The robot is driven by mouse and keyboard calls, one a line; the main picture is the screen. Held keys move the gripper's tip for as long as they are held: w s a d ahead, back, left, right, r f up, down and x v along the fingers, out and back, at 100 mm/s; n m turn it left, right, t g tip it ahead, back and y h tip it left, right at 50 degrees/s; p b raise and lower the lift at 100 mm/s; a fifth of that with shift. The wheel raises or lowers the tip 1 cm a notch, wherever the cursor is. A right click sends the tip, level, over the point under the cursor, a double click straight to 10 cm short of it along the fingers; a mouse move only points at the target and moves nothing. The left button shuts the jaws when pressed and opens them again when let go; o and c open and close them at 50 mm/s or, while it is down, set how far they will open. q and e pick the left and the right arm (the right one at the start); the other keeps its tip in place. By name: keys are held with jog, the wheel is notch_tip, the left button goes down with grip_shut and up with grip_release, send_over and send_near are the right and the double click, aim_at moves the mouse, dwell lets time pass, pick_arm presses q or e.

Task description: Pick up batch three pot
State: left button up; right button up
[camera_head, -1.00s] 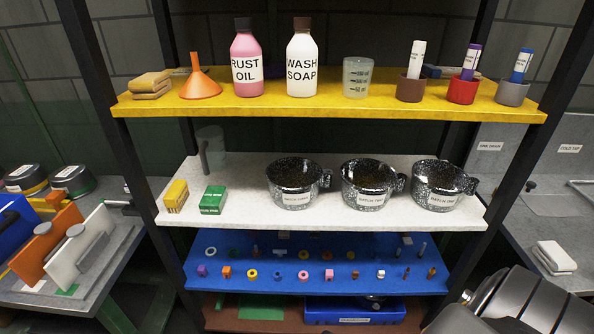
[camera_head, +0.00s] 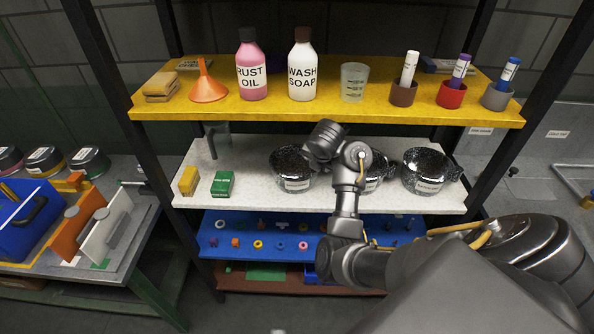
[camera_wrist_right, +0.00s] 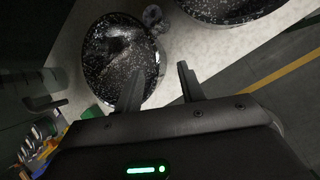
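Three black speckled pots with side handles stand in a row on the white middle shelf: a left pot (camera_head: 292,170), a middle pot (camera_head: 374,185) partly hidden behind my right arm, and a right pot (camera_head: 428,171). Their white labels are too small to read surely. My right gripper (camera_head: 321,147) is over the left pot's handle side. In the right wrist view my right gripper (camera_wrist_right: 158,72) is open and empty, its fingers over a pot's rim (camera_wrist_right: 112,104). That pot's handle (camera_wrist_right: 155,18) lies beyond the fingertips. My left gripper is not in view.
The yellow shelf (camera_head: 300,108) above carries bottles, a funnel and cups with markers, close over the pots. Yellow and green boxes (camera_head: 223,183) stand left on the white shelf. A blue shelf (camera_head: 215,222) with small parts lies below. Dark posts flank the shelves.

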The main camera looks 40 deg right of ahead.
jog(key=b+x, duration=0.5)
jog(key=x, duration=0.5)
jog(key=shift+w+a+f+b, duration=0.1)
jog(key=shift+w+b, duration=0.1)
jog(key=shift+b, duration=0.1)
jog(key=shift+w+d+f, duration=0.2)
jog(key=shift+w+f, duration=0.05)
jog(key=shift+f, duration=0.1)
jog(key=shift+r, duration=0.1)
jog(key=shift+a, duration=0.1)
jog(key=shift+r, duration=0.1)
jog(key=shift+c, duration=0.8)
grip_shut()
